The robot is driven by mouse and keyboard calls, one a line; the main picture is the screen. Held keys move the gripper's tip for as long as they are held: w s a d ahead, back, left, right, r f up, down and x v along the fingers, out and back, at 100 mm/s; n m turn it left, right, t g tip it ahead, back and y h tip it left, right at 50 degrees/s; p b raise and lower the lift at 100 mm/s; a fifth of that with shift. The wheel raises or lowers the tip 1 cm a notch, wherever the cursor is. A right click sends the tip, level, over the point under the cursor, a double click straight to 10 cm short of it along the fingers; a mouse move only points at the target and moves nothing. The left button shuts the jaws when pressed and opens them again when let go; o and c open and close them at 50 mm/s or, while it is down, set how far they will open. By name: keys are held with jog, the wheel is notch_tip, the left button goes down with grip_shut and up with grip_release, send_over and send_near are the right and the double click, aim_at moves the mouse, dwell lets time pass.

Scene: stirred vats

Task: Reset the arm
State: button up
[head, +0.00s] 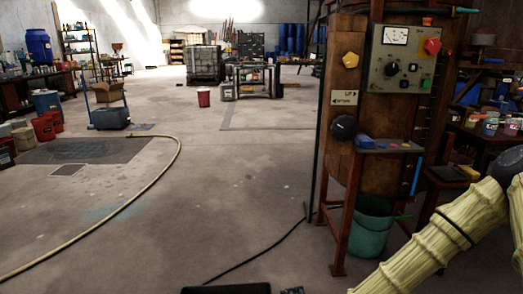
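My arm (450,225), in a pale yellow ribbed sleeve with a dark joint, rises from the bottom right of the head view and runs out at the right edge. My gripper is outside the picture, so its state and anything in it are hidden.
A rusty vat stand (362,110) with a control panel (403,58) stands close at right, a green bucket (370,235) under it. A yellow hose (165,170) and a dark cable (262,252) cross the floor. A red bucket (203,97) stands further back. The middle floor is clear.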

jog(key=s+d+f+n+g+h, duration=0.15)
jog(key=s+f+n, duration=0.25)
jog(key=s+f, duration=0.4)
jog(key=s+d+f+n+g, duration=0.3)
jog(key=s+f, duration=0.3)
jog(key=s, duration=0.4)
jog(key=s+d+f+n+g+h, duration=0.35)
jog(key=s+d+n, duration=0.45)
jog(key=s, duration=0.6)
notch_tip(320, 180, up, 32)
jog(key=d+p, duration=0.1)
jog(key=p, duration=3.1)
jog(key=shift+m+y, duration=0.3)
jog(key=shift+y, duration=0.1)
